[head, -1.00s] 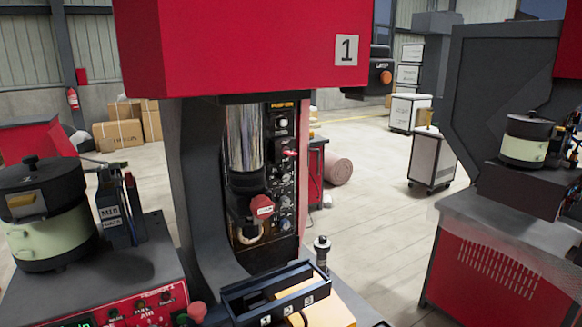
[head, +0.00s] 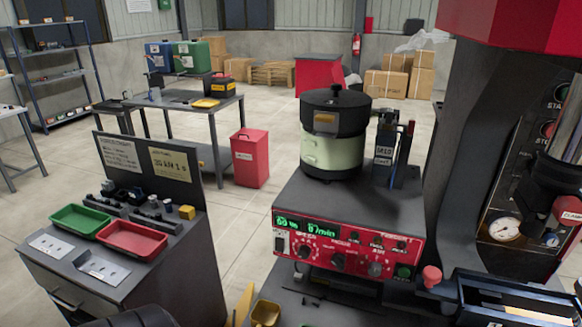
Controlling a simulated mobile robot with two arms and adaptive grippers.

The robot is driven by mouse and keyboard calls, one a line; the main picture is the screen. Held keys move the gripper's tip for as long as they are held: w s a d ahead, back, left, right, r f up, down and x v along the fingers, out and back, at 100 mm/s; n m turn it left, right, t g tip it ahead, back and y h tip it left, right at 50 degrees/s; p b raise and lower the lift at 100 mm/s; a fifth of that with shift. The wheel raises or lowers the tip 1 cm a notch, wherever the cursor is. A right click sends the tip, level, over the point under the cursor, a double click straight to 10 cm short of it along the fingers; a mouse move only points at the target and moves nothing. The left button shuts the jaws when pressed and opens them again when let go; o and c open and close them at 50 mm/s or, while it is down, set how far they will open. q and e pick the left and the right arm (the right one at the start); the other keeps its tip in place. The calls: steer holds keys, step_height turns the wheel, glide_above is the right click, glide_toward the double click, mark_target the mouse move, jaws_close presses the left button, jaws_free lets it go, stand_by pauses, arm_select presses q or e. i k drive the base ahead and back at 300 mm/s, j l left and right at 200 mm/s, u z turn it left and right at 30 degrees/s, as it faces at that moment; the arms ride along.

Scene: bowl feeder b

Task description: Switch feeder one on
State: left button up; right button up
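The bowl feeder (head: 332,150), a black-lidded pale green drum, stands on a dark box left of the large red press. The box has a red control panel (head: 345,247) on its front. Two lit green displays (head: 306,226) show there; the right one seems to read 0 /min. The switch positions are too small to tell. Neither gripper shows in the head view.
A red mushroom knob (head: 431,276) stands right of the panel, before the red press (head: 520,22). A dark tray (head: 515,298) is at lower right. A grey cabinet with a green tray (head: 80,220) and red tray (head: 132,238) stands left. Open floor lies between.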

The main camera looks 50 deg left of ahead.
mark_target(279, 242)
steer(key=u, duration=1.6)
